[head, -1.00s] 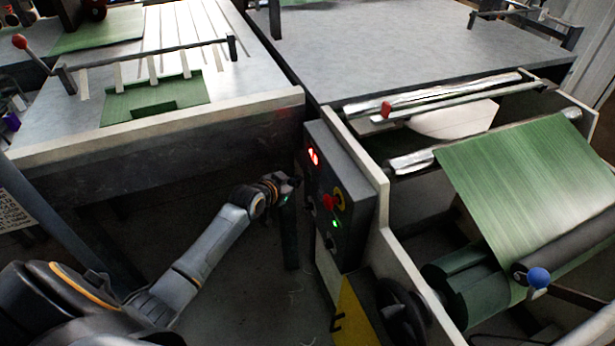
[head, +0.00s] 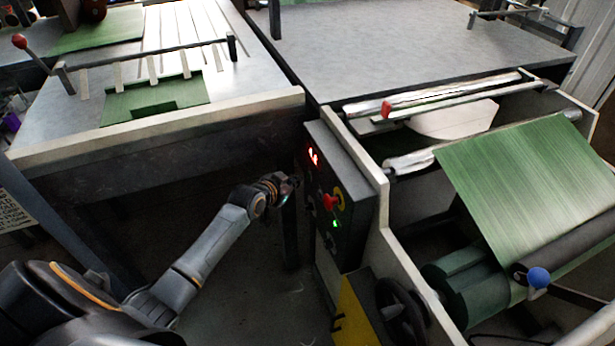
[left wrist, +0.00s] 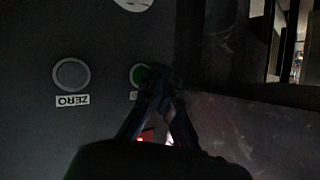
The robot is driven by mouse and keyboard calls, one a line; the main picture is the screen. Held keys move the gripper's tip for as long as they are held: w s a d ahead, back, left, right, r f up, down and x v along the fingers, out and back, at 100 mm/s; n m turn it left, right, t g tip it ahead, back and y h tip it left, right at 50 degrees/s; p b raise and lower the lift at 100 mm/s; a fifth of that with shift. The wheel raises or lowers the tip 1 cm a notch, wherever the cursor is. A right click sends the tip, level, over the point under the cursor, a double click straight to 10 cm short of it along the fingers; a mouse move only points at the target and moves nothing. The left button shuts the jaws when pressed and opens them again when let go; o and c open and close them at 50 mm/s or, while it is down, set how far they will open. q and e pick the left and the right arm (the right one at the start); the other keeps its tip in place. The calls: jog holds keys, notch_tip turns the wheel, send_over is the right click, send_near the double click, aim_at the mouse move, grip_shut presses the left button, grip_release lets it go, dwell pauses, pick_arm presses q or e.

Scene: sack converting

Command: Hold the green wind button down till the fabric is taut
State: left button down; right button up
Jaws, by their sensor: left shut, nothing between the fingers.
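The green button (left wrist: 139,74) shows on a dark panel in the left wrist view, partly covered by my fingers. My left gripper (left wrist: 160,76) is shut and empty, its tips over the right part of the button; I cannot tell whether they touch or press it. In the head view the left gripper (head: 291,188) is at the left side of the control box (head: 352,230). The green fabric (head: 530,175) runs as a broad sheet from the upper bar to the lower rollers and looks flat. My right gripper is not in view.
A grey-ringed button (left wrist: 72,73) above an upside-down ZERO label is left of the green one. The box carries a red knob (head: 331,202) on yellow, a lit red display (head: 313,157) and a small green light (head: 335,224). A table edge (head: 160,128) runs behind my arm.

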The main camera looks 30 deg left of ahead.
pick_arm(q)
jog(key=shift+w+d, duration=0.25)
jog(key=shift+w, duration=0.1)
dwell(0.5)
jog(key=shift+w+d, duration=0.3)
dwell(0.4)
dwell(1.0)
dwell(2.2)
dwell(1.1)
jog(key=shift+s+a+p, duration=0.5)
jog(key=shift+s+a, duration=0.05)
jog(key=shift+s, duration=0.1)
